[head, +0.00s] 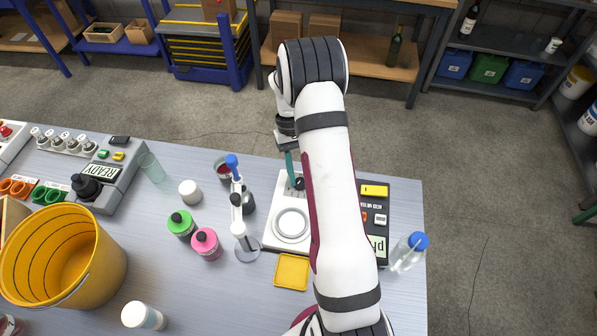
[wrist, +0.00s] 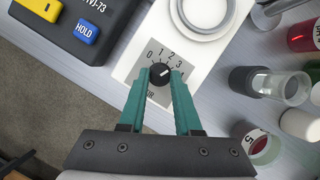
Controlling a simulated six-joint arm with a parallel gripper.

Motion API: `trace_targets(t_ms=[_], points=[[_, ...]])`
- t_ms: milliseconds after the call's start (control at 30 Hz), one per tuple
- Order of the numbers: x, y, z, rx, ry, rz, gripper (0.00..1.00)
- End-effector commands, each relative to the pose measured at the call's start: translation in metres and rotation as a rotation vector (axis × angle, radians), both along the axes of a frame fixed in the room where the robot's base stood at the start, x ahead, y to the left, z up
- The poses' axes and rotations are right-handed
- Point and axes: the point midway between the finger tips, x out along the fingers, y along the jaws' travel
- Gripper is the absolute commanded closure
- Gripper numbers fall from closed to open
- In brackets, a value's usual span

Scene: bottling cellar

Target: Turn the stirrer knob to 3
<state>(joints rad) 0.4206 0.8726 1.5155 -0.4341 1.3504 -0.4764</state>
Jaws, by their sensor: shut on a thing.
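The stirrer (head: 273,240) is a white unit with a round ring-marked plate, on the bench in the head view. Its black knob (wrist: 160,74) sits at one end of the white body (wrist: 140,62), beside printed numbers running from 0 upward. The knob's white mark points up and right, roughly toward the 3. My gripper (wrist: 160,76) has teal fingers, one on each side of the knob, and is shut on it. In the head view my gripper (head: 293,174) reaches down to the knob, and my arm hides part of the stirrer's right side.
A dark meter (head: 399,206) with yellow and white buttons stands right of the stirrer. A blue-capped bottle (head: 408,252) is near the right edge. A stand with a blue-topped probe (head: 236,200), a dark red container (head: 222,167) and a yellow tray (head: 292,272) are close by.

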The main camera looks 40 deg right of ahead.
Motion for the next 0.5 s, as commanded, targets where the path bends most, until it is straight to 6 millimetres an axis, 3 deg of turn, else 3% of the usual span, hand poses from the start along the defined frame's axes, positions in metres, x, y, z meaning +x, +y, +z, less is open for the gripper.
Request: trace_targets(t_ms=[500], points=[[-0.0005, -0.0006, -0.0003, 0.001, 0.001, -0.101, 1.0]])
